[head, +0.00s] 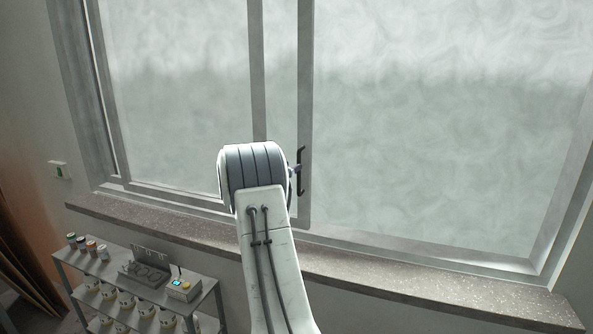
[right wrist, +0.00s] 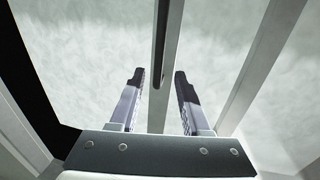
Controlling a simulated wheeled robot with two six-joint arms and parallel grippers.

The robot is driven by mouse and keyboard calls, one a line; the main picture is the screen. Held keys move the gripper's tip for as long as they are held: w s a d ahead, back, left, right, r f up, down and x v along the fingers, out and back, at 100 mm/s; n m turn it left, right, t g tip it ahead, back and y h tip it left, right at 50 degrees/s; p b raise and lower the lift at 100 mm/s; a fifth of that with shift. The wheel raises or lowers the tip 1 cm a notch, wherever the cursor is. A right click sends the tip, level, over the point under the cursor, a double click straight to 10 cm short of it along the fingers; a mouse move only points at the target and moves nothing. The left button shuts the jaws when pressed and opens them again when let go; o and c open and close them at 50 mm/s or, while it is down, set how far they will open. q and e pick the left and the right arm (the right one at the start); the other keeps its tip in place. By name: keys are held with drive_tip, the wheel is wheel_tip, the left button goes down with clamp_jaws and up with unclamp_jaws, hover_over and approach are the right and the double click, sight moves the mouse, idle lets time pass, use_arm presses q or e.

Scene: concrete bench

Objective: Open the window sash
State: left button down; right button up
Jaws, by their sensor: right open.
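The window sash (head: 306,100) has a grey metal frame and frosted glass. A dark bar handle (head: 301,170) stands upright on its vertical stile. My right arm reaches up to the stile in the head view, and its wrist hides most of my right gripper (head: 293,172), which is beside the handle. In the right wrist view my right gripper (right wrist: 159,80) is open, one finger on each side of the stile's line. The dark handle (right wrist: 162,45) shows between and beyond the fingertips, with space on both sides. My left gripper is not in view.
A speckled stone sill (head: 400,283) runs below the window. A grey shelf rack (head: 207,293) at the lower left holds small jars (head: 91,248), several cups and a yellow-grey device (head: 184,288). A small switch box (head: 59,170) is on the left wall.

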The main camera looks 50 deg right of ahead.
drive_tip(key=a+b, duration=0.1)
drive_tip(key=a, duration=0.4)
drive_tip(key=shift+s, duration=0.15)
drive_tip(key=shift+d, duration=0.1)
